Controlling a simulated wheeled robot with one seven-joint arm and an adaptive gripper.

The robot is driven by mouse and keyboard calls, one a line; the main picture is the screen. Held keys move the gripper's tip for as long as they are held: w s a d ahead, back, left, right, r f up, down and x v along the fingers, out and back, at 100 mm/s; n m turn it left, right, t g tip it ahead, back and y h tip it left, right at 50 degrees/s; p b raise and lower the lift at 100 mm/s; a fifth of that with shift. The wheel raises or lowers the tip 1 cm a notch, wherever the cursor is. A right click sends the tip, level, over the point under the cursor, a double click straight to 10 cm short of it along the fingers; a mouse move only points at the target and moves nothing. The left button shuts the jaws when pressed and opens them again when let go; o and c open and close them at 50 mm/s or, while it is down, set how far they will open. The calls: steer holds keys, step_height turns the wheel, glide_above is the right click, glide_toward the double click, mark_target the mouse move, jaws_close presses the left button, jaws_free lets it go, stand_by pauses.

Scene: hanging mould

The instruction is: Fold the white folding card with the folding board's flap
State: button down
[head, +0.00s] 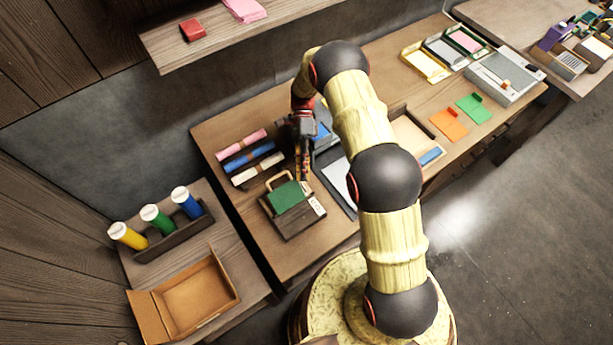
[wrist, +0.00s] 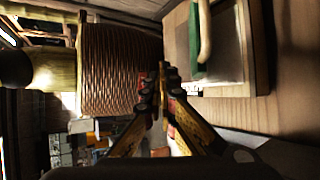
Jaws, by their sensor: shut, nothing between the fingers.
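A pale surface (wrist: 232,140) shows low in the wrist view, perhaps the same board.
A wooden tray (head: 410,135) and orange and green cards (head: 474,108) lie to the right. A shelf (head: 235,35) hangs behind.

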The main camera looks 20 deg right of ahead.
steer(key=shift+w+a+f, duration=0.1)
steer(key=shift+w, duration=0.2)
stand_by(0.4)
steer(key=v, duration=1.2)
stand_by(0.5)
steer(key=a+f+n+t+h+b, duration=0.4)
steer(key=a+n+t+b, duration=0.7)
steer(key=n, duration=1)
steer(key=shift+g, duration=0.7)
steer(key=b+x, duration=0.1)
steer(key=x, duration=0.2)
steer(key=b+x, duration=0.1)
steer(key=x, duration=0.2)
steer(key=a+x, duration=0.1)
steer(key=x, duration=0.2)
steer(key=shift+s+f+b, duration=0.1)
steer(key=shift+f+b, duration=0.15)
steer(key=shift+b, duration=0.15)
